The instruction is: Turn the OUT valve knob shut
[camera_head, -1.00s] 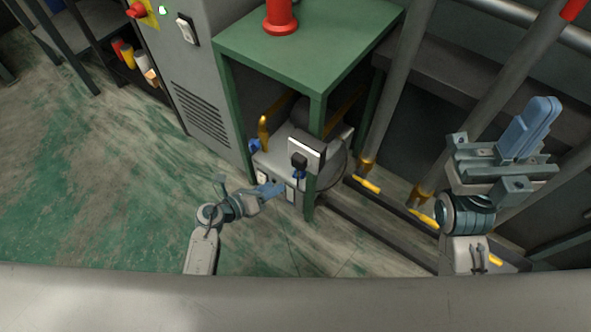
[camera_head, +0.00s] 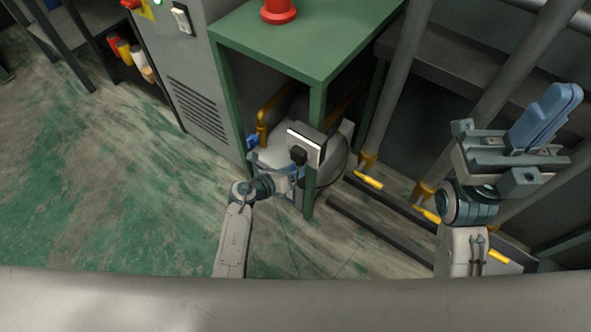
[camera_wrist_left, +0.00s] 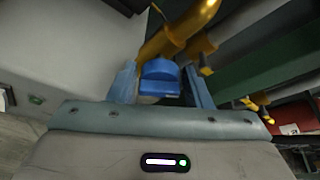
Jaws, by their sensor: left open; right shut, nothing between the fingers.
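A blue valve knob (camera_wrist_left: 160,78) shows in the left wrist view, in front of a yellow pipe (camera_wrist_left: 178,30). It lies between the two spread blue fingers of my left gripper (camera_wrist_left: 163,88), with a gap on at least the right side. Contact cannot be told. In the head view my left gripper (camera_head: 277,166) is at the front of the grey machine (camera_head: 334,150) under the green table. Another bit of blue (camera_head: 252,141) shows by the yellow pipe there. No OUT label is readable. My right gripper (camera_head: 548,112) is shut and empty, raised at the right.
The green table (camera_head: 300,40) stands over the machine, its front leg (camera_head: 314,140) close to my left gripper. Floor at left is clear.

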